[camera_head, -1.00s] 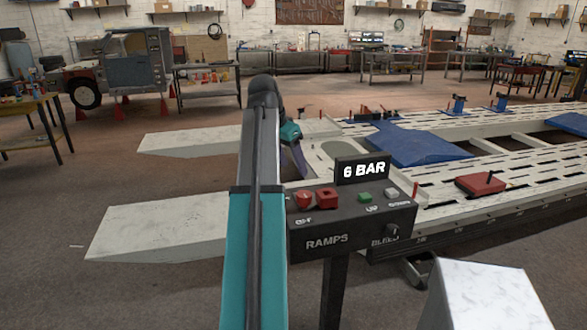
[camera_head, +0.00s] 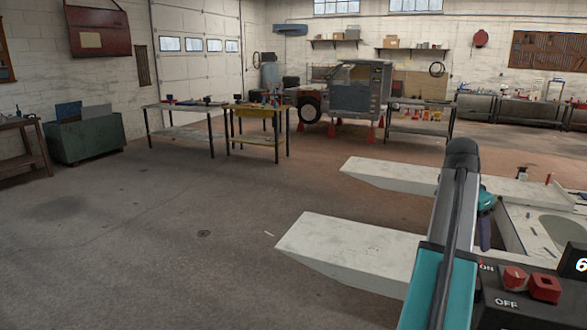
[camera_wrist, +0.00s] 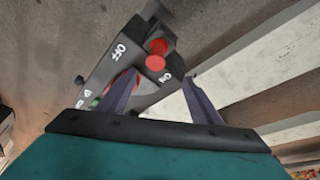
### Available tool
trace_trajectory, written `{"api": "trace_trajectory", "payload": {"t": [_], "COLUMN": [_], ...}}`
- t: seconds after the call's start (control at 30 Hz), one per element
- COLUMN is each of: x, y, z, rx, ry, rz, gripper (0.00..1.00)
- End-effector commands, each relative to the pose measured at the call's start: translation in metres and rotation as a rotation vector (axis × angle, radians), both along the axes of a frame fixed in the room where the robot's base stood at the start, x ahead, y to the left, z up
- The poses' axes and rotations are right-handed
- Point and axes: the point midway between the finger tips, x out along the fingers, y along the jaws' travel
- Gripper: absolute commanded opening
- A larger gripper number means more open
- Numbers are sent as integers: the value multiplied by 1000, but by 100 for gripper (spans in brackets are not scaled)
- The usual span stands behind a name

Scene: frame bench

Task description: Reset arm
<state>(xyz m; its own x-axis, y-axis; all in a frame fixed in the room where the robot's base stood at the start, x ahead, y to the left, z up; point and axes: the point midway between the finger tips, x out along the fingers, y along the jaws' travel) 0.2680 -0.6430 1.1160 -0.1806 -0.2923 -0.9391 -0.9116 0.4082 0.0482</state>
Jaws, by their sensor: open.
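A red knob (camera_wrist: 157,46) stands on that box just beyond the fingertips; I cannot tell whether anything touches. In the head view the control box (camera_head: 499,309) is cut off at the lower right, with red controls (camera_head: 544,288) on top. My arm rises in front of it, and my gripper (camera_head: 486,228) is partly hidden behind the arm.
Two pale ramps (camera_head: 350,250) (camera_head: 400,178) extend left from the frame bench (camera_head: 520,228). A yellow-topped table (camera_head: 258,112), a grey-green bin (camera_head: 85,138) and a vehicle cab on red stands (camera_head: 355,90) stand farther back. The floor at left and centre is clear.

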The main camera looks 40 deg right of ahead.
Motion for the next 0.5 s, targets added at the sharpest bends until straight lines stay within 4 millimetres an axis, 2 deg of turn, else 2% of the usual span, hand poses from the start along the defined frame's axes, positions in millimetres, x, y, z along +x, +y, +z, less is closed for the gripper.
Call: {"api": "trace_trajectory", "payload": {"t": [0.03, 0.2, 0.5], "x": [20, 74, 151], "y": [6, 31, 92], "z": [-15, -66, -156], "rx": [20, 84, 193], "ry": [10, 45, 113], "rz": [30, 118, 265], "gripper": [59, 59, 59]}}
